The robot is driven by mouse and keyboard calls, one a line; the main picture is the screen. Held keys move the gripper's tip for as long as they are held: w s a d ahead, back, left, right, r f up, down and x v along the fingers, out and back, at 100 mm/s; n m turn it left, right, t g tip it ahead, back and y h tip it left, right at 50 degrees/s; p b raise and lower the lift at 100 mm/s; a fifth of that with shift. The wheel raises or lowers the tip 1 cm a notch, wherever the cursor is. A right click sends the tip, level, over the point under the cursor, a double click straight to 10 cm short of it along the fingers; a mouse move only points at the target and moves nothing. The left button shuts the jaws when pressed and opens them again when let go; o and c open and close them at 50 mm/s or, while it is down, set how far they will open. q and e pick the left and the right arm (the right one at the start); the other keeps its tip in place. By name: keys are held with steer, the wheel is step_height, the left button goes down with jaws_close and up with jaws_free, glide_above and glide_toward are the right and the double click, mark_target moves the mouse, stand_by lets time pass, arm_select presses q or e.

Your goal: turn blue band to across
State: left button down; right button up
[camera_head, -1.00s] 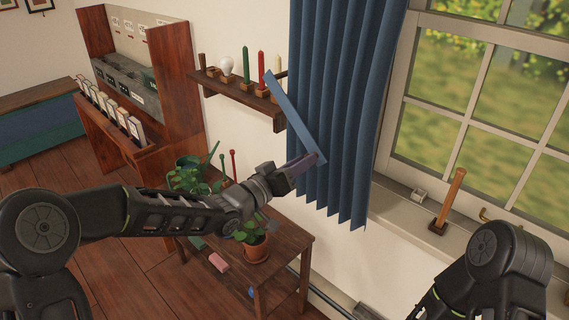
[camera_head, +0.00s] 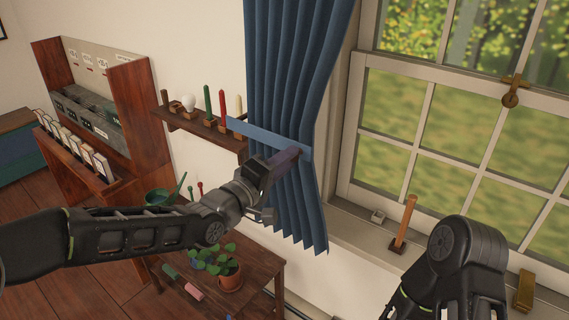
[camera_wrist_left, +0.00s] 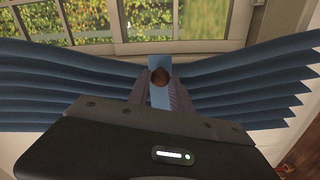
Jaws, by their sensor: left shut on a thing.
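The blue band (camera_head: 262,135) lies across the front of the blue curtain (camera_head: 293,65), sloping a little down to the right. The curtain is narrower at the band and flares below it. Curtain folds spread to both sides. My right arm shows at the lower right, but its gripper is not visible.
A wall shelf (camera_head: 196,127) with candles and a bulb is close left of the band. A window (camera_head: 450,130) and sill (camera_head: 360,232) with a wooden peg (camera_head: 405,222) are on the right. A plant table (camera_head: 255,272) stands below.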

arm_select(q)
steer(key=shift+w+r, duration=0.1)
steer(key=shift+r, duration=0.3)
steer(key=c, duration=1.1)
jaws_free()
steer(key=shift+f, duration=0.1)
steer(key=shift+c, duration=0.2)
steer(key=shift+a, duration=0.15)
steer(key=v, duration=0.7)
steer(key=shift+s+b, duration=0.35)
steer(key=shift+a, duration=0.15)
